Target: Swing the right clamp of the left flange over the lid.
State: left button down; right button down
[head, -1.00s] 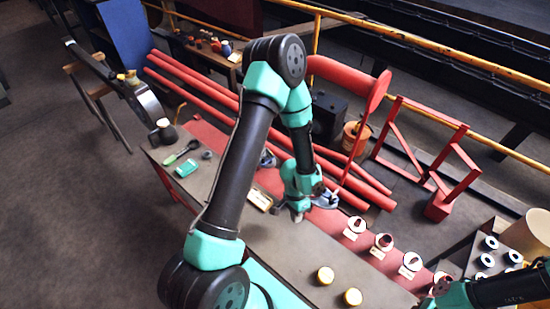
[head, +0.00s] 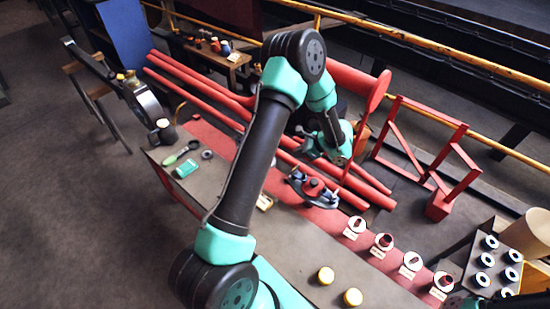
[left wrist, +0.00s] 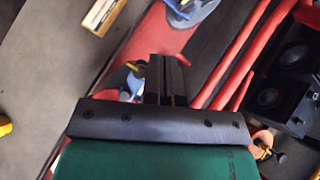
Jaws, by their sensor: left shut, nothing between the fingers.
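My left gripper (left wrist: 166,78) is shut and empty, raised near this second flange, apart from the left one. In the head view my left gripper (head: 340,158) is above and behind the second flange.
Red pipes (head: 360,185) run behind the bench. A small wooden box (left wrist: 103,14) lies before the left flange. A dark twin-round unit (left wrist: 285,75) is at right.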

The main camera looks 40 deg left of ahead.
pick_arm(q)
jog(key=shift+w+a+r, duration=0.1)
jog(key=shift+w, duration=0.05)
jog(key=s+a+r+x, duration=0.1)
jog(key=r+x, duration=0.1)
jog(key=x, duration=1.1)
jog(key=shift+a, duration=0.25)
jog(key=shift+w, duration=0.1)
